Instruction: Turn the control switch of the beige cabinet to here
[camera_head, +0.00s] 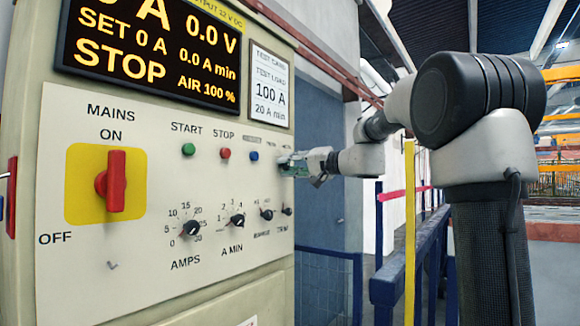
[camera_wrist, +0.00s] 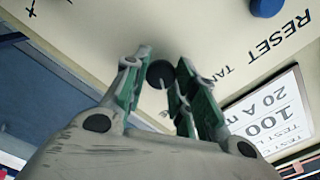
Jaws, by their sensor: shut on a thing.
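The beige cabinet (camera_head: 75,255) fills the left of the head view. My gripper (camera_head: 286,164) is at the right end of its upper control row, beside the blue button (camera_head: 254,155). In the wrist view my gripper (camera_wrist: 162,76) has its two green-padded fingers on either side of a small round black switch knob (camera_wrist: 159,71). It is shut on this knob. A short pale mark shows at the knob's edge. Lettering that begins "TAN" is beside it, partly covered by a finger.
A red mains switch (camera_head: 116,181), the AMPS dial (camera_head: 191,229), the A MIN dial (camera_head: 237,221) and smaller dials are on the same panel. A test card (camera_head: 270,85) is above my gripper. Blue railings (camera_head: 405,265) stand to the right.

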